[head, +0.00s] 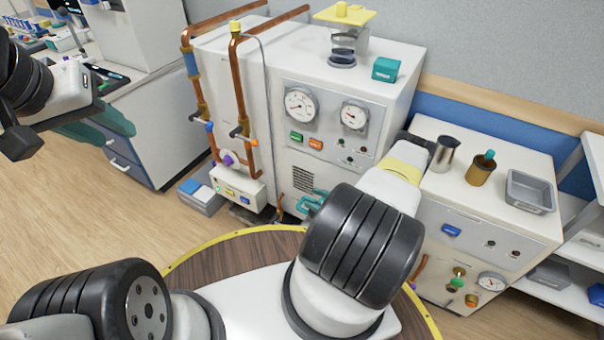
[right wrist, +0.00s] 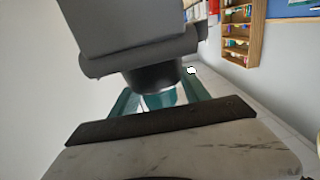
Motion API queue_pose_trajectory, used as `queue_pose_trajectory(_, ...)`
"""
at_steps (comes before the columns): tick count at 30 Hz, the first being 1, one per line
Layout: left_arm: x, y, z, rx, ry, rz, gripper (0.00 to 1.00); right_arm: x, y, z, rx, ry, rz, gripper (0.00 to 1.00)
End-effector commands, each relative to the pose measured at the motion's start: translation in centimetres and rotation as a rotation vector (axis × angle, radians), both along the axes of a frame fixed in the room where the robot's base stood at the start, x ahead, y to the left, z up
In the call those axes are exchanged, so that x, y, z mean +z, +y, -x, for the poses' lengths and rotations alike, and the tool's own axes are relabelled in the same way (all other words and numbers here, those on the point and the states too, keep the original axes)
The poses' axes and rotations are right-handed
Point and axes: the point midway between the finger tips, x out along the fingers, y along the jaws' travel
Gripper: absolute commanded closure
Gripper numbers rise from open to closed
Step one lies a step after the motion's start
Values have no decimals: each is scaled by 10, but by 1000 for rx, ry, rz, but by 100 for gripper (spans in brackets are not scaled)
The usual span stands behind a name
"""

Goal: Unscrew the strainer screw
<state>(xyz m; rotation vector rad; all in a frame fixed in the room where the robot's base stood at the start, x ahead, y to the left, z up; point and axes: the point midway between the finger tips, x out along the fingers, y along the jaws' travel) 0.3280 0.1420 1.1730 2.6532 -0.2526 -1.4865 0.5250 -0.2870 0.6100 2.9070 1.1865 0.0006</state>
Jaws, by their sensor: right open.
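I cannot surely tell which part is the strainer screw. Small brass fittings (head: 458,272) sit low on the front of the right cabinet, beside a gauge. My right arm reaches toward that cabinet, and its fingertips are not clear in the head view. In the right wrist view, the teal fingers of my right gripper (right wrist: 160,101) are spread apart. A dark round part (right wrist: 153,78) under a grey block (right wrist: 135,28) shows above and between them; I cannot tell whether they touch. My left gripper (head: 108,125) hangs at the far left, away from the machines; its finger gap is unclear.
The left machine (head: 230,80) carries copper pipes (head: 240,85), two gauges and a glass vessel (head: 343,45). A metal cup (head: 445,154), a brass pot (head: 480,170) and a grey tray (head: 530,190) stand on the right cabinet (head: 470,205). Teal hooked parts (head: 310,203) sit low between.

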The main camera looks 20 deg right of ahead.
Motion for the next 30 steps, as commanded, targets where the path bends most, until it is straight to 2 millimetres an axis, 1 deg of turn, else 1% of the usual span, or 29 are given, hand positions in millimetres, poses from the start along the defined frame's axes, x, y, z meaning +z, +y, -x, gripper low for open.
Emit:
queue_pose_trajectory(6, 0, 0, 0, 0, 0, 0, 64, 0, 1, 0, 0, 1, -1, 46)
queue_pose_trajectory(8, 0, 0, 0, 0, 0, 0, 64, 0, 0, 0, 0, 1, -1, 56)
queue_pose_trajectory(9, 0, 0, 0, 0, 0, 0, 64, 0, 0, 0, 0, 1, -1, 64)
queue_pose_trajectory(11, 0, 0, 0, 0, 0, 0, 64, 0, 0, 0, 0, 1, -1, 75)
queue_pose_trajectory(12, 0, 0, 0, 0, 0, 0, 64, 0, 0, 0, 0, 1, -1, 83)
queue_pose_trajectory(15, 0, 0, 0, 0, 0, 0, 64, 0, 0, 0, -1, 0, 0, 100)
queue_pose_trajectory(19, 0, 0, 0, 0, 0, 0, 64, -1, 1, 0, 19, 0, 1, 100)
queue_pose_trajectory(25, 0, 0, 0, 0, 0, 0, 64, -1, 3, 2, 131, 1, 1, 100)
queue_pose_trajectory(30, 0, 0, 0, 0, 0, 0, 64, -1, 3, 3, 142, 2, -1, 100)
